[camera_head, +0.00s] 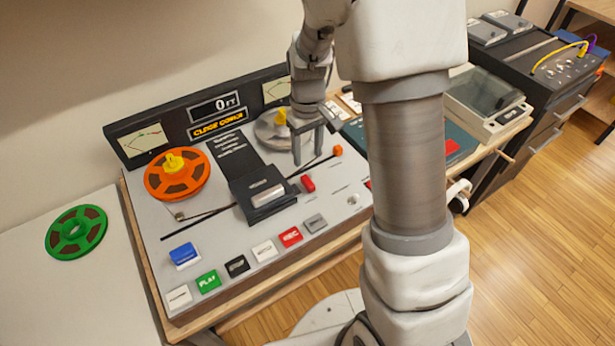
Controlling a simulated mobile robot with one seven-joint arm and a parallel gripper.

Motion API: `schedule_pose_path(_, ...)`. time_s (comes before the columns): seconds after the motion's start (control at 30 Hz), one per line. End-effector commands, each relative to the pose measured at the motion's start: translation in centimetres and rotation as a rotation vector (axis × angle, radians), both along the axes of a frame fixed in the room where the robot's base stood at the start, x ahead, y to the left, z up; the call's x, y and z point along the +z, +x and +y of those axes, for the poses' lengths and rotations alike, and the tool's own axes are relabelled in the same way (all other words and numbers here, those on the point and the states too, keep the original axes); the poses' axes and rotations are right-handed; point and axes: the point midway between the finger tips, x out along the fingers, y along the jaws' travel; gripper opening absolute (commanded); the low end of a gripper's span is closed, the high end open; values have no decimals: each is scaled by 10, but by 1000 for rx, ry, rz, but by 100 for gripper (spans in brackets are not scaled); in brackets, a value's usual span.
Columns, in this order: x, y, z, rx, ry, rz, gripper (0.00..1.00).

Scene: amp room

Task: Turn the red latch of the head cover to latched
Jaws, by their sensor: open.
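The black head cover (258,200) sits in the middle of the grey tape deck, with a pale silvery piece on its front. The small red latch (308,184) is at the right side of the head cover. I cannot tell from this view whether it is latched. My gripper (308,157) points down over the deck, behind and above the red latch in the picture, near the grey right reel. Its two fingers are apart with nothing between them. It appears clear of the latch.
The orange reel (174,176) is on the deck's left and the grey reel (272,130) partly behind my gripper. An orange knob (338,150) stands right of the latch. Buttons, including a red one (290,237), line the front. My arm hides the deck's right part.

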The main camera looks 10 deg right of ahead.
Motion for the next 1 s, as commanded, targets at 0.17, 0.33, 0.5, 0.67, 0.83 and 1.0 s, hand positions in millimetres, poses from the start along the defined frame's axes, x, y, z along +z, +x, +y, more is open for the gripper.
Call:
schedule_pose_path(0.17,-42,-1,0,-1,-1,5,55)
schedule_pose_path(0.33,-72,-1,0,-2,0,3,55)
schedule_pose_path(0.5,-90,-1,0,-1,-1,2,55)
schedule_pose_path(0.67,-95,0,0,-2,0,-1,55)
schedule_pose_path(0.83,-95,0,0,-1,0,-1,55)
schedule_pose_path(1.0,-94,0,0,-1,0,-1,33)
